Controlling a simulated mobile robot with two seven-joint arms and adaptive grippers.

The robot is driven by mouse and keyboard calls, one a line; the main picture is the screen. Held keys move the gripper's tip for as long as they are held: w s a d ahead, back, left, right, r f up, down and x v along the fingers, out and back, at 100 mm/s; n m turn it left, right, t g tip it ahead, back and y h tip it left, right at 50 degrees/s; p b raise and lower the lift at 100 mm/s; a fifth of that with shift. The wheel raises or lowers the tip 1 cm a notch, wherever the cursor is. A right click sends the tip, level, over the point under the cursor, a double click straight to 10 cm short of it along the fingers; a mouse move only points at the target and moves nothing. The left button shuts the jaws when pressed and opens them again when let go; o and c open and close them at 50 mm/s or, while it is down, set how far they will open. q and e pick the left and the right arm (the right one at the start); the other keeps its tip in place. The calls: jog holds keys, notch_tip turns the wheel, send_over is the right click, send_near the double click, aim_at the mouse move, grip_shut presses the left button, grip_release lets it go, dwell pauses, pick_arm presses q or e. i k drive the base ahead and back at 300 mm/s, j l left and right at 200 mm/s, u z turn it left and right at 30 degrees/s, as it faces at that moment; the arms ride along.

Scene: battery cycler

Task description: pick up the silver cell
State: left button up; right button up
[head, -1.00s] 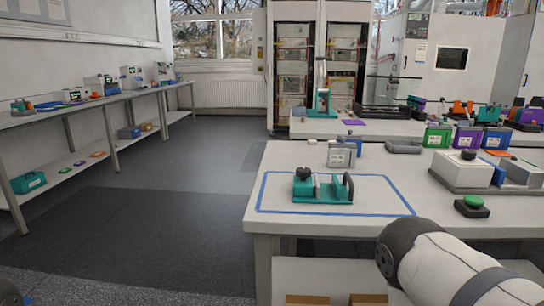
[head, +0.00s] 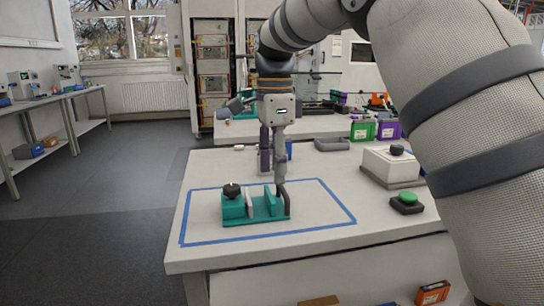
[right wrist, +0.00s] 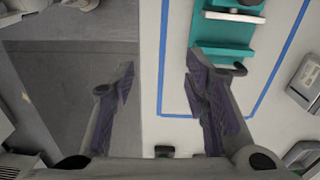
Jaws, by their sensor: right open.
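A teal clamp fixture (head: 268,219) with a black knob stands inside the blue tape outline on the table. A thin pale silver piece (head: 249,202) stands between its uprights and shows as a rounded strip in the right wrist view (right wrist: 234,17); I cannot tell for sure whether it is the silver cell. My right gripper (head: 272,178) points down over the table, beside or behind the fixture's right end. In the right wrist view its fingers (right wrist: 160,68) are spread and empty, with floor and table edge between them. My left gripper is out of view.
A white box with a black knob (head: 391,164) and a green button (head: 407,199) stand to the right. A grey box (right wrist: 305,80) lies beyond the tape in the wrist view.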

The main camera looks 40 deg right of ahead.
aim_at(271, 172)
jog(key=i+l, duration=0.4)
jog(key=l, duration=0.15)
jog(key=i+l, duration=0.45)
jog(key=l, duration=0.1)
